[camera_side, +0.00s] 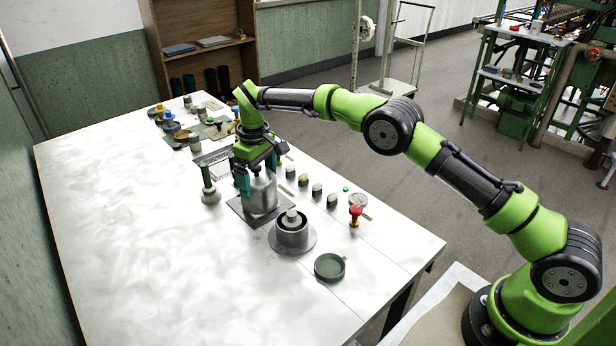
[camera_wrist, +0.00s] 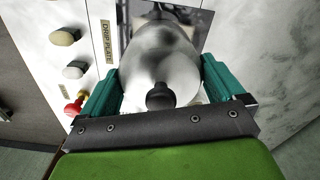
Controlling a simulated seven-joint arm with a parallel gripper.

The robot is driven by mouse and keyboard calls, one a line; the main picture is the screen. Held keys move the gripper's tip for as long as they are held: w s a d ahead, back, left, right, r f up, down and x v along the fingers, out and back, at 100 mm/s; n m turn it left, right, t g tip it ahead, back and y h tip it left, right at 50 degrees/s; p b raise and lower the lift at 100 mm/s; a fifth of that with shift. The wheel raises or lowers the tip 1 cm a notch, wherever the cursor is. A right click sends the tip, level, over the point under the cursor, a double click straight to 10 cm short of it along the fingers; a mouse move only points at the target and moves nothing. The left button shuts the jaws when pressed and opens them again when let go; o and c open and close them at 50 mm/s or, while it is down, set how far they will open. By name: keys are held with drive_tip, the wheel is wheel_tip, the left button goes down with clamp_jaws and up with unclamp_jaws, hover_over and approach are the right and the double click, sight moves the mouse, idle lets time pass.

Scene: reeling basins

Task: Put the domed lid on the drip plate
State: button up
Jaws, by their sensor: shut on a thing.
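The domed lid (camera_side: 261,196) is a silver, bell-like cylinder with a black knob on top. It stands upright over a dark square plate (camera_side: 236,206). I cannot tell whether its lower rim touches the plate. My gripper (camera_side: 260,180) has its teal fingers shut on either side of the lid. In the wrist view, the lid (camera_wrist: 165,55) fills the space between the fingers of my gripper (camera_wrist: 160,85), with its black knob nearest the camera. Part of the dark plate (camera_wrist: 196,12) shows beyond it, and a label (camera_wrist: 107,40) beside it reads "DRIP PLATE".
A round metal basin (camera_side: 292,238) and a dark green dish (camera_side: 330,266) stand in front. Small knobs and a red button (camera_side: 355,213) line the right. The left tabletop (camera_side: 120,220) is clear.

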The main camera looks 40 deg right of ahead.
drive_tip(key=shift+f, duration=0.1)
drive_tip(key=o, duration=0.7)
